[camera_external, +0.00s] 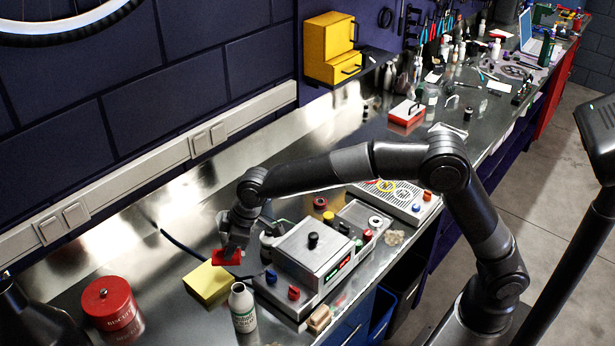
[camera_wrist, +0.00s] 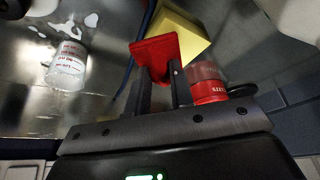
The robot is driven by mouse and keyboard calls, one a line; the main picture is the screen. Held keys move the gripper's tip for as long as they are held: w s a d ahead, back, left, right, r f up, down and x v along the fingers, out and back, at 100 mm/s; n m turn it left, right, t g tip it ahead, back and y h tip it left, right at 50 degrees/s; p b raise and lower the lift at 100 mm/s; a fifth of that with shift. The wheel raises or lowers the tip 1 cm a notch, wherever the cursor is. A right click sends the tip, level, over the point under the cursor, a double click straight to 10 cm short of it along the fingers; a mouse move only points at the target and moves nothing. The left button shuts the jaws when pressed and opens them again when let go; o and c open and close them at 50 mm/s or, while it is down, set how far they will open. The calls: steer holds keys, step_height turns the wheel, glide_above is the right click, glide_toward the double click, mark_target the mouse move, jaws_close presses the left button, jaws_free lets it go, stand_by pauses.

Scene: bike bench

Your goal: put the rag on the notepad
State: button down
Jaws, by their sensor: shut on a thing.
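The rag (camera_external: 224,257) is a small red cloth, held in my gripper (camera_external: 233,246). It also shows in the wrist view (camera_wrist: 154,50), pinched between the two dark fingers of my gripper (camera_wrist: 160,85). The notepad (camera_external: 207,284) is a yellow square block lying on the metal bench. In the external view the rag is by the notepad's back right corner. In the wrist view the rag covers part of the notepad (camera_wrist: 187,37). The rag appears raised above the bench; I cannot tell its exact height over the notepad.
A red tin (camera_external: 110,306) stands left of the notepad, and a white bottle (camera_external: 243,310) stands in front. A metal machine with knobs (camera_external: 308,252) is close on the right. A dark blue cable (camera_external: 180,245) lies behind. Bare bench lies between tin and wall.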

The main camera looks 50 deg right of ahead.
mark_target(226, 263)
steer(key=shift+a+f, duration=0.8)
steer(key=shift+a, duration=0.35)
steer(key=shift+f, duration=1.9)
steer(key=shift+f, duration=0.15)
steer(key=c, duration=1.3)
jaws_free()
steer(key=shift+o, duration=0.2)
steer(key=v, duration=1.2)
